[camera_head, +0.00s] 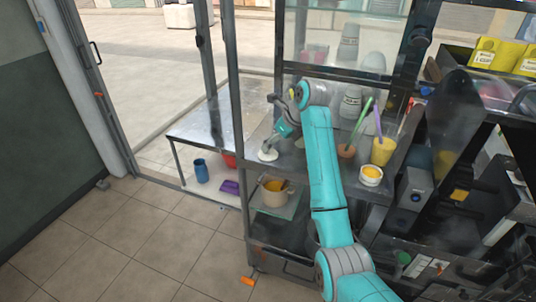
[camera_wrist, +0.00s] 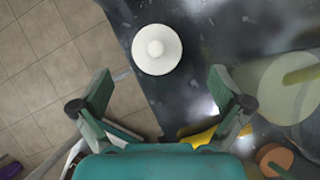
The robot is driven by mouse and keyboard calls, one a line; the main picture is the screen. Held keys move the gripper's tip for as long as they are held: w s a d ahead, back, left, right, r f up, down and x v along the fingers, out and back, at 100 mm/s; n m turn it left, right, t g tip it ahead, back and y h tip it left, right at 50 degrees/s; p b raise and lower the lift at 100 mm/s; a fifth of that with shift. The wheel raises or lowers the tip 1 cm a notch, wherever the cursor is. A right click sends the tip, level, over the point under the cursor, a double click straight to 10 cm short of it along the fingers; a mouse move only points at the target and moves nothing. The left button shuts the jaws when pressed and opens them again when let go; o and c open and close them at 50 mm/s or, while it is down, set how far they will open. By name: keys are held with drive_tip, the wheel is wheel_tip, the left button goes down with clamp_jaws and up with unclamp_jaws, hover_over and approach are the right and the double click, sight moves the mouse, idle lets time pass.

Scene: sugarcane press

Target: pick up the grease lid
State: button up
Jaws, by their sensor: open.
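A round white lid with a raised knob (camera_wrist: 157,49) lies on the dark metal shelf, close to its edge; it looks like the grease lid. In the head view the white lid (camera_head: 268,154) shows at the left end of the shelf, just below my gripper (camera_head: 278,137). In the wrist view my gripper (camera_wrist: 160,88) is open, with nothing between its fingers. The lid shows beyond the fingertips, roughly centred between them, and apart from them. An open white tub with yellow contents (camera_head: 371,175) stands farther right on the shelf.
A yellow cup (camera_head: 382,151) and a brown pot (camera_head: 346,151) holding long sticks stand right of my arm. A pot (camera_head: 274,192) sits on the lower shelf. An upright frame post (camera_head: 238,120) stands left of the lid. Tiled floor (camera_head: 130,245) is clear at left.

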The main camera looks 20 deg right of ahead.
sight(270, 151)
drive_tip(key=x, duration=0.4)
drive_tip(key=shift+a+f, duration=0.25)
drive_tip(key=shift+f, duration=0.1)
drive_tip(key=c, duration=0.9)
